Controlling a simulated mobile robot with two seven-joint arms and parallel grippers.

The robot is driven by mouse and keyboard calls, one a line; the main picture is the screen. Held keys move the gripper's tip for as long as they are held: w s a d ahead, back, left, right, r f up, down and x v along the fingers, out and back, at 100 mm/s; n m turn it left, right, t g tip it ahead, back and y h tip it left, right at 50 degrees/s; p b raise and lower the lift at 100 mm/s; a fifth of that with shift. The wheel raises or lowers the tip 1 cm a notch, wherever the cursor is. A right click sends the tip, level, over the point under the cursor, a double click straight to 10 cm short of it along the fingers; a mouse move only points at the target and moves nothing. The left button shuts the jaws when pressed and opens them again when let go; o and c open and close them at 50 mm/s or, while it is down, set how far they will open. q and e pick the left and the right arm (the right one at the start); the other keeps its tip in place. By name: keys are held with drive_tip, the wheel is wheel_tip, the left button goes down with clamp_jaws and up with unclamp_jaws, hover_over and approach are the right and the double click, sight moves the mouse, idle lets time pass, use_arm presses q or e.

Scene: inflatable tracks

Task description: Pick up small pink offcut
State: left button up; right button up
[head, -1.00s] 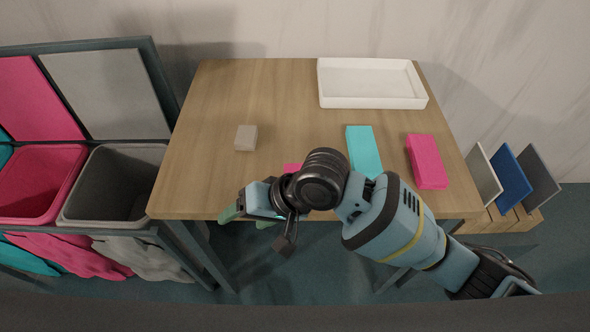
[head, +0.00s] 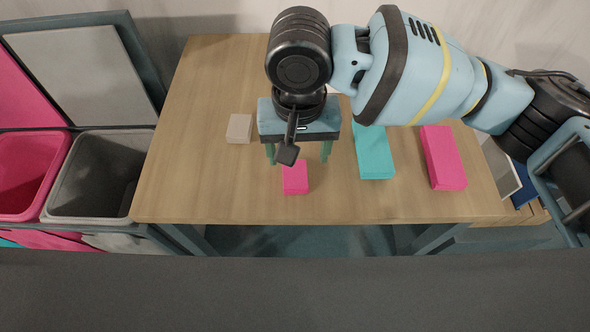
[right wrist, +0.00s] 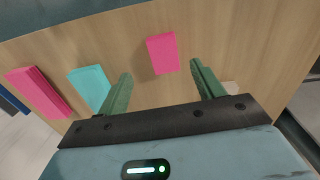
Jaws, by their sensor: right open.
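The small pink offcut (head: 295,178) lies on the wooden table (head: 200,190) near its front edge. It also shows in the right wrist view (right wrist: 161,53), between and beyond my fingertips. My right gripper (head: 298,154) is open and empty, with its green fingers pointing down above the table. In the head view the fingertips sit just behind the offcut, to its left and right sides. In the right wrist view the gripper (right wrist: 160,82) shows both fingers spread apart, not touching the offcut. My left gripper is out of view.
A larger teal block (head: 375,155) and a larger pink block (head: 443,158) lie to the right of the offcut. A small beige block (head: 239,128) lies to the left. A grey bin (head: 97,175) and a pink bin (head: 30,175) stand left of the table.

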sight(295, 174)
wheel_tip(295, 174, down, 2)
drive_tip(key=shift+f, duration=0.2)
drive_tip(key=shift+w+a+f+b, duration=0.15)
drive_tip(key=shift+f+b, duration=0.15)
drive_tip(key=shift+f, duration=1.05)
drive_tip(key=shift+w+a+f+b, duration=0.15)
drive_tip(key=shift+f+b, duration=0.15)
drive_tip(key=shift+f, duration=1.05)
drive_tip(key=shift+c, duration=0.2)
drive_tip(key=c, duration=1)
